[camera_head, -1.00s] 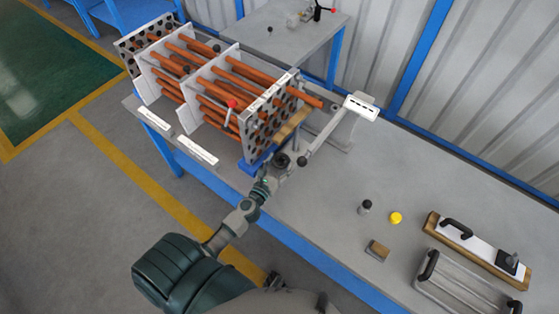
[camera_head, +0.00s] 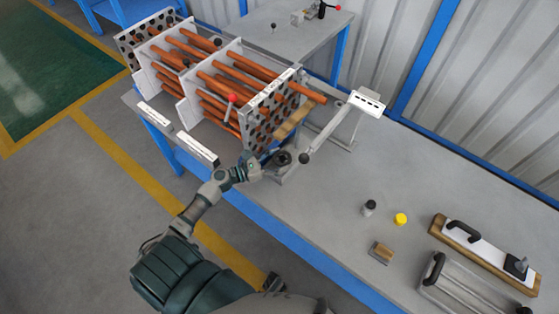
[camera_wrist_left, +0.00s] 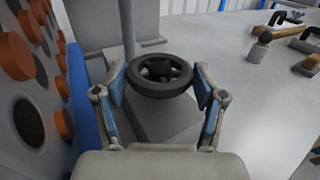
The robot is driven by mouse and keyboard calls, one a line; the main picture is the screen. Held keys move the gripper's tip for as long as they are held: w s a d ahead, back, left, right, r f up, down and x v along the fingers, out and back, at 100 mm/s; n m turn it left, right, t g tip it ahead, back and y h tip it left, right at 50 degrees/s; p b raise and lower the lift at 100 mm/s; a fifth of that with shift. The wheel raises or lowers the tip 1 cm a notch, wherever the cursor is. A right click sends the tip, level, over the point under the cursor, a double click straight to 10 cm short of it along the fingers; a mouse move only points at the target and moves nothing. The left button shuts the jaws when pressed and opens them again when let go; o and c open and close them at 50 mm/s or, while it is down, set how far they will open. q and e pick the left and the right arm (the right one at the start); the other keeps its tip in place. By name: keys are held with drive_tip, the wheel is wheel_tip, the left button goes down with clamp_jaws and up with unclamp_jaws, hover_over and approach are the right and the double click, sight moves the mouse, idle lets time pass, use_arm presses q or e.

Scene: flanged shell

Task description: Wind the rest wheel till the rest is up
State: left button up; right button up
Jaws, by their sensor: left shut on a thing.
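The rest wheel (camera_head: 281,158) is a small dark handwheel with spokes, low at the right end of the tube bundle. In the left wrist view the wheel (camera_wrist_left: 160,76) lies flat on top of a grey block. My left gripper (camera_head: 268,164) is shut on it, and in the left wrist view its two blue-lined fingers (camera_wrist_left: 162,92) flank the rim. A wooden strip (camera_head: 293,122), perhaps the rest's pad, lies against the perforated end plate (camera_head: 268,112). Whether it bears the tubes cannot be told. My right gripper is not in view.
A black-capped bottle (camera_head: 369,207), a yellow cap (camera_head: 400,219), a small wooden block (camera_head: 381,252) and handled tools lie right. The table's middle is clear.

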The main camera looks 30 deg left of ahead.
sight(279, 158)
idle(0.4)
use_arm(q)
drive_tip(key=o, duration=1.1)
drive_tip(key=shift+w, duration=0.1)
drive_tip(key=shift+r, duration=0.15)
wheel_tip(279, 158, up, 10)
drive_tip(key=shift+a+f, duration=0.1)
drive_tip(key=shift+f, duration=0.05)
